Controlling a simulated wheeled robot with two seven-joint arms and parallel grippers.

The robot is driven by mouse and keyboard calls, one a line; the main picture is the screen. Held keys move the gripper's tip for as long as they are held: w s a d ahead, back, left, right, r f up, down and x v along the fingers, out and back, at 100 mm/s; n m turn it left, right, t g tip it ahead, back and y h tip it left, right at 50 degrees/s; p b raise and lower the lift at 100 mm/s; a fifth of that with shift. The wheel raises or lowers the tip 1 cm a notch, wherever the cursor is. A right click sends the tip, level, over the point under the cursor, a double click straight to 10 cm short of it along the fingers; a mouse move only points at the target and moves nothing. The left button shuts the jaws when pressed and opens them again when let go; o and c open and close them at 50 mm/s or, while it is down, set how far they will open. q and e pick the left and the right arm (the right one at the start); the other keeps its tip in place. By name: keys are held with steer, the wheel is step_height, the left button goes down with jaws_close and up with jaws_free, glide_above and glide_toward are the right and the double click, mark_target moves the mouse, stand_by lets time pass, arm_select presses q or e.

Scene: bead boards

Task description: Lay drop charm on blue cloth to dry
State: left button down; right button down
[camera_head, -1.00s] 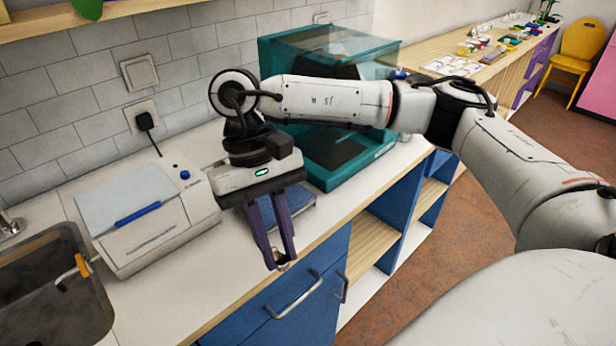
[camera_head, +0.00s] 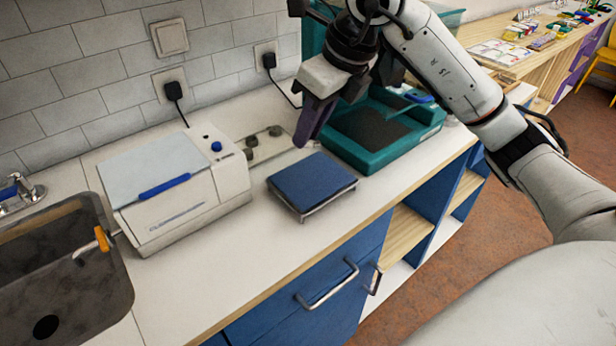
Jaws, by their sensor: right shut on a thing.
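The blue cloth (camera_head: 306,180) lies flat as a square pad on a low metal stand on the white counter, and its visible top is bare. My right gripper (camera_head: 302,142) points down just behind the cloth, on its wall side, with its purple fingers close together. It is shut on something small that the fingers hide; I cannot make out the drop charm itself. My left gripper is not in view.
A white machine (camera_head: 170,190) with a blue handle stands left of the cloth, beside the sink (camera_head: 70,260). A grey tray (camera_head: 262,152) with small round pieces lies behind. A teal machine (camera_head: 372,150) stands close right. The counter front is clear.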

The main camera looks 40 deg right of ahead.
steer(key=f+m, duration=0.1)
steer(key=f, duration=0.2)
steer(key=d+f+m, duration=0.1)
steer(key=f, duration=0.2)
steer(key=w+f+m+h, duration=0.1)
steer(key=f, duration=0.2)
steer(key=shift+d+f, duration=0.1)
steer(key=shift+d, duration=0.25)
steer(key=shift+b, duration=0.3)
steer(key=shift+f, duration=0.15)
steer(key=c, duration=1.6)
jaws_free()
steer(key=shift+s, duration=0.1)
